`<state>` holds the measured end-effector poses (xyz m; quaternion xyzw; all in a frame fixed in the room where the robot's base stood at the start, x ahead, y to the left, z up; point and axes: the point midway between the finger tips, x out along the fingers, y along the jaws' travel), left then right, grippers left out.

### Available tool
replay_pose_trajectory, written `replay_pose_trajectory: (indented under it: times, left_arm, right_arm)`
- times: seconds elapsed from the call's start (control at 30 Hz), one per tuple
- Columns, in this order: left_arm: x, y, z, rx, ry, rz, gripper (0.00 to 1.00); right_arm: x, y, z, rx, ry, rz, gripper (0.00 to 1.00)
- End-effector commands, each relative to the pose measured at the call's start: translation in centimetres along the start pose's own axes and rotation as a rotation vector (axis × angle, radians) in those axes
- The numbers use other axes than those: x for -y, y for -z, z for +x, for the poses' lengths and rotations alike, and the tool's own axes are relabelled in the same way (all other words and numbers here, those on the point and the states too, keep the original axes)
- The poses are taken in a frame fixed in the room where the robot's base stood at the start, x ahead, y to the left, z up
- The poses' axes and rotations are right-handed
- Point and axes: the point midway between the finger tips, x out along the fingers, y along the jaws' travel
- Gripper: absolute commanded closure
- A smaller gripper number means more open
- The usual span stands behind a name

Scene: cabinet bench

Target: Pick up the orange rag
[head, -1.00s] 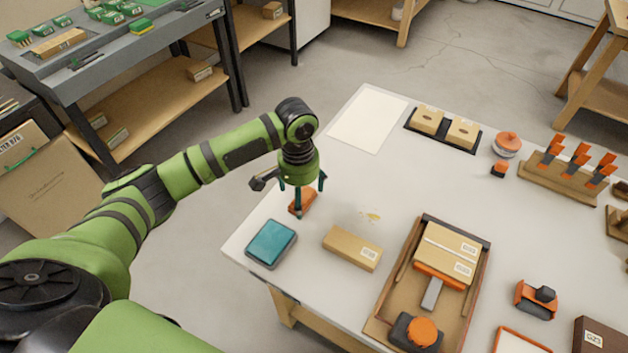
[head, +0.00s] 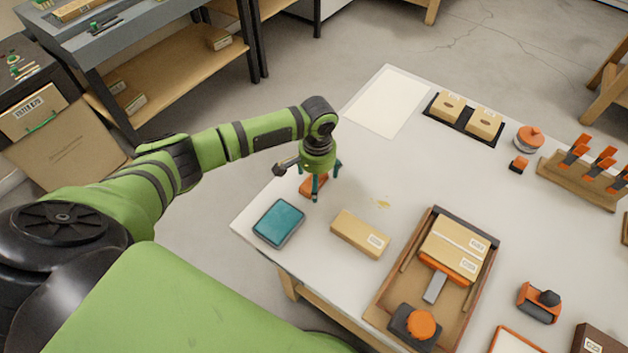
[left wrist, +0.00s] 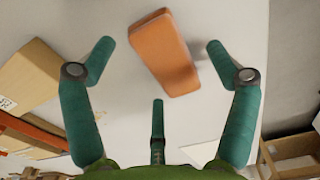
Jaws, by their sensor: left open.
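The orange rag (head: 313,186) lies on the white bench near its left edge, partly hidden by my left gripper in the head view. In the left wrist view the rag (left wrist: 163,52) is a folded, block-like orange piece on the bare bench top. My left gripper (head: 322,180) points down above the rag. In the left wrist view the spread teal fingers of my left gripper (left wrist: 160,65) stand on either side of the rag, with clear gaps, and nothing is held. My right gripper does not show.
A teal pad (head: 279,223) lies in front of the rag, and a cardboard box (head: 360,233) stands to its right. A wooden tray (head: 384,301) with boxes sits further right. A small yellow stain (head: 383,204) marks the bench.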

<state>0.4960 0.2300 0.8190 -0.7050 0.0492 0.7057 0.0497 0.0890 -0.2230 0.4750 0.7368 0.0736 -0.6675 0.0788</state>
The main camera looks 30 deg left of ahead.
Motion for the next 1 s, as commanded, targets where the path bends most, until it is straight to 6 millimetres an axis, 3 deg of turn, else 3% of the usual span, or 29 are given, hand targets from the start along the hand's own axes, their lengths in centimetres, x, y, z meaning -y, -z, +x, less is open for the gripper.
replay_pose_trajectory:
  times: [0.07, 0.1, 0.2, 0.67, 0.83, 0.97, 1.0]
  left_arm:
    - [0.0, 0.0, 0.0, 0.000, 0.000, 0.000, 0.17]
    - [0.0, 0.0, 0.0, 0.000, 0.000, 0.000, 0.33]
    - [0.0, 0.0, 0.0, 0.000, 0.000, 0.000, 0.66]
    - [0.0, 0.0, -0.3, -0.001, -0.001, 0.000, 0.68]
    - [0.0, 0.1, -1.8, -0.003, -0.001, 0.000, 0.69]
    - [0.0, 0.2, -4.2, -0.006, -0.001, 0.001, 0.69]
    - [-1.2, 0.4, -4.6, -0.005, -0.006, 0.005, 0.69]
  right_arm:
    - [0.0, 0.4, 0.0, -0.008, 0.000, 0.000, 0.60]
    - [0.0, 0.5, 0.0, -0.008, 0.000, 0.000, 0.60]
    - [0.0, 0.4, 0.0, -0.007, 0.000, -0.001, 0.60]
    - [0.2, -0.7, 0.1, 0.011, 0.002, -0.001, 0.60]
    - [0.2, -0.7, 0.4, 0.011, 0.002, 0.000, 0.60]
    - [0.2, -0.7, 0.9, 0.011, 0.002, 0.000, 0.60]
    - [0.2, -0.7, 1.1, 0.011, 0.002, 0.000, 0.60]
